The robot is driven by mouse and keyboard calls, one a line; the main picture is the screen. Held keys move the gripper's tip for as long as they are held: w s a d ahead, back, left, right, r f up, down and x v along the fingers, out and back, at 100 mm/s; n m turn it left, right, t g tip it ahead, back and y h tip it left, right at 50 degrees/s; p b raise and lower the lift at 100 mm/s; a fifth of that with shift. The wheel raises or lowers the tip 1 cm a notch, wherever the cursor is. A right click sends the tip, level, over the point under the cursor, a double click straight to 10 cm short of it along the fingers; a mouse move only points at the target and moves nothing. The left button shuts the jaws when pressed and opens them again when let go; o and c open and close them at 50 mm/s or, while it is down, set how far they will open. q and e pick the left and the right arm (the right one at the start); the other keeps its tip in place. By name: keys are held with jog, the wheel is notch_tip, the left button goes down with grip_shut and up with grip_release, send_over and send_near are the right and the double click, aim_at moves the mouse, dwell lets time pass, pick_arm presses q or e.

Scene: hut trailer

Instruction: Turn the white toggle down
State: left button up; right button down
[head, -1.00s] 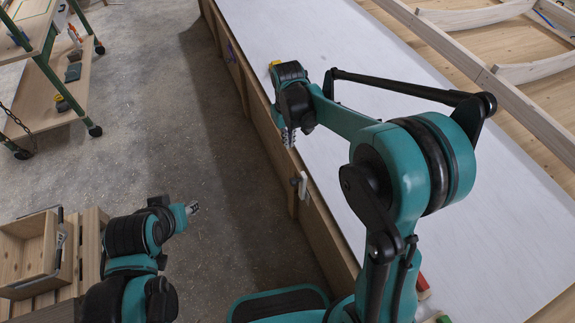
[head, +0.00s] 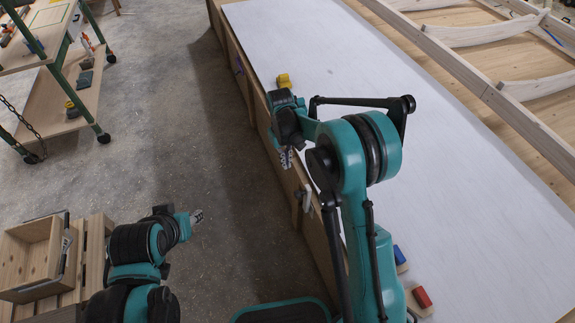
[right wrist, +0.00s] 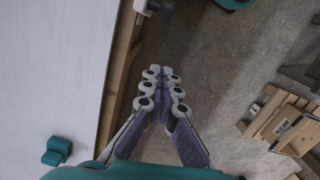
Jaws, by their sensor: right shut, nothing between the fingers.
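The white toggle (head: 306,196) sits on the side edge of the white-topped table, close to my right gripper. In the right wrist view, a pale part of it (right wrist: 143,7) shows at the top edge, beyond the fingertips and cut off by the frame. My right gripper (head: 286,158) is shut and empty, pointing down beside the table's wooden side, farther along the edge than the toggle and apart from it. In the right wrist view its fingers (right wrist: 160,73) lie together over the floor. My left gripper (head: 197,216) hangs over the floor; its fingers are too small to read.
The white table (head: 470,220) holds a yellow block (head: 284,80), a blue block (head: 399,255) and a red block (head: 422,297). A wooden crate (head: 35,255) stands at lower left, a green-framed cart (head: 60,85) at upper left. The floor between is clear.

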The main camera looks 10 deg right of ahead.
jog(key=s+d+f+b, duration=0.1)
jog(key=s+f+b, duration=0.2)
jog(key=f, duration=0.4)
jog(key=shift+s+d+f, duration=0.25)
jog(key=shift+s+f, duration=0.15)
jog(key=shift+s, duration=0.25)
